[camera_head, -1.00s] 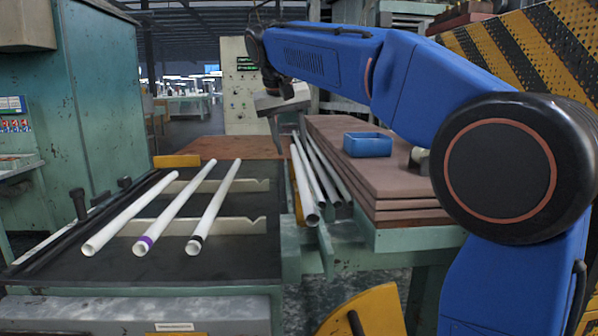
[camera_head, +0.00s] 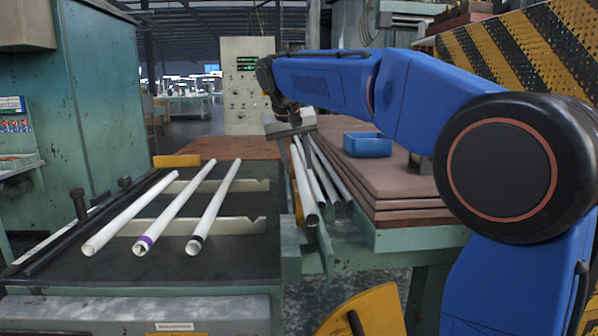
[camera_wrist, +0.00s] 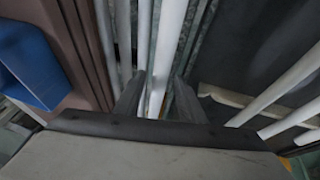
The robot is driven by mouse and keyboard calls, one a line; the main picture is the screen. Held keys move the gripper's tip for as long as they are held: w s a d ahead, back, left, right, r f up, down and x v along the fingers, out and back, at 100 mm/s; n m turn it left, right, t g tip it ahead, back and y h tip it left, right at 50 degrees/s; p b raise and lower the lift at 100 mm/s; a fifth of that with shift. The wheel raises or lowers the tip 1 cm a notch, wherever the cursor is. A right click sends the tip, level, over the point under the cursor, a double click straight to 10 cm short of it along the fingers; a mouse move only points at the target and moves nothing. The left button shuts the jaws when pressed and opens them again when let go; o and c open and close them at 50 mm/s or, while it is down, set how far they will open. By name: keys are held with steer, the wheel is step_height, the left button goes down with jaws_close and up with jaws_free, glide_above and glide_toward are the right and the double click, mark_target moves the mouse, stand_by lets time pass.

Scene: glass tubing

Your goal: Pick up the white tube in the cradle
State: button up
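The white tube (camera_head: 303,185) lies lengthwise in the cradle at the middle of the head view, leftmost beside several grey tubes (camera_head: 325,180). In the wrist view the white tube (camera_wrist: 170,45) runs between the two fingers of my gripper (camera_wrist: 157,95). The fingers are apart, one on each side of it, with a gap showing; I see no grip on it. In the head view my gripper (camera_head: 290,135) is low over the far part of the cradle, and its fingertips are hard to make out.
Three other white tubes (camera_head: 180,205) lie on notched rests on the dark table at left. A blue bin (camera_head: 367,145) stands on stacked brown boards (camera_head: 400,185) right of the cradle. A yellow block (camera_head: 177,161) sits at the table's far edge.

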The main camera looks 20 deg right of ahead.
jaws_close()
